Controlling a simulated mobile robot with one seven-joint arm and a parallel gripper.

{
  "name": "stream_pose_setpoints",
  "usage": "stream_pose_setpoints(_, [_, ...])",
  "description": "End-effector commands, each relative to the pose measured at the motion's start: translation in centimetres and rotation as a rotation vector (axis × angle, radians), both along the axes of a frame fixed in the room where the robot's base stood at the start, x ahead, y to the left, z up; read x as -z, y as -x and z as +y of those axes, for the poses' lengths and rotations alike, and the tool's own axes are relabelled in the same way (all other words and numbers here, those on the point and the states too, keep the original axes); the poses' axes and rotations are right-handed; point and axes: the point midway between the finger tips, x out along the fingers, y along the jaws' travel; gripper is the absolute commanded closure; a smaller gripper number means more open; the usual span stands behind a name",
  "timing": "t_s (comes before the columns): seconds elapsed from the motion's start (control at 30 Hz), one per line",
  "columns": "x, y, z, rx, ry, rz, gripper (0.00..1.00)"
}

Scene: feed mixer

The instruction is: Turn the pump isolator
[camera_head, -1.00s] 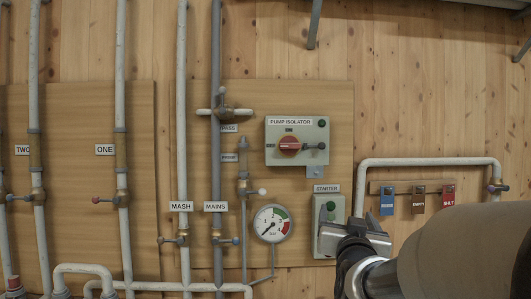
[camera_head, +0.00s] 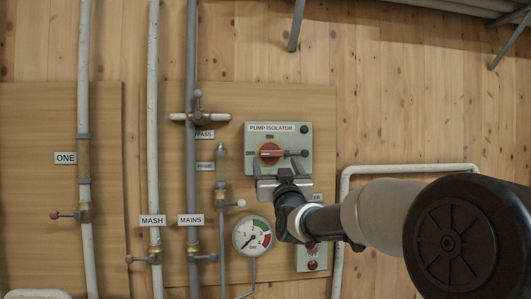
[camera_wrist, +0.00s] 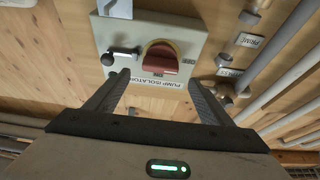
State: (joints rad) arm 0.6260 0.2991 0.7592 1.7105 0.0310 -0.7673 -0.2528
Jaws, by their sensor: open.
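The pump isolator is a pale grey-green box (camera_head: 250,141) on a wooden panel, with a red handle (camera_head: 268,154) lying roughly level on a yellow disc. A dark-knobbed pin or lever (camera_head: 301,153) sits just right of the handle. My gripper (camera_head: 284,171) is in front of the box's lower part, hiding some of it. In the wrist view, which shows the box upside down, my open, empty fingers (camera_wrist: 159,82) point at it. The red handle (camera_wrist: 160,57) lies beyond and between the fingertips, apparently untouched. The dark knob (camera_wrist: 121,57) is near the left fingertip.
The starter box (camera_head: 312,264) is below, partly behind my arm. A pressure gauge (camera_head: 253,236) is at lower left. The mains pipe (camera_head: 191,80) and a bypass valve (camera_head: 199,115) stand left of the isolator. A bent pipe (camera_head: 410,169) runs to the right.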

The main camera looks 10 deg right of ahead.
Motion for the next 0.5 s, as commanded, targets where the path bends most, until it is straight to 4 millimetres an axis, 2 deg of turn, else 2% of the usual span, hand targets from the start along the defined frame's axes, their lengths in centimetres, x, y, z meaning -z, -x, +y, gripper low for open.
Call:
stream_pose_setpoints(0.03, [-0.6, -1.1, 0.0, -0.001, -0.006, 0.0, 0.25])
stream_pose_setpoints(0.2, [-1.7, -3.8, 0.1, -0.002, -0.005, 0.0, 0.25])
stream_pose_setpoints(0.5, [-2.3, -5.7, 0.0, 0.0, -0.001, 0.001, 0.25])
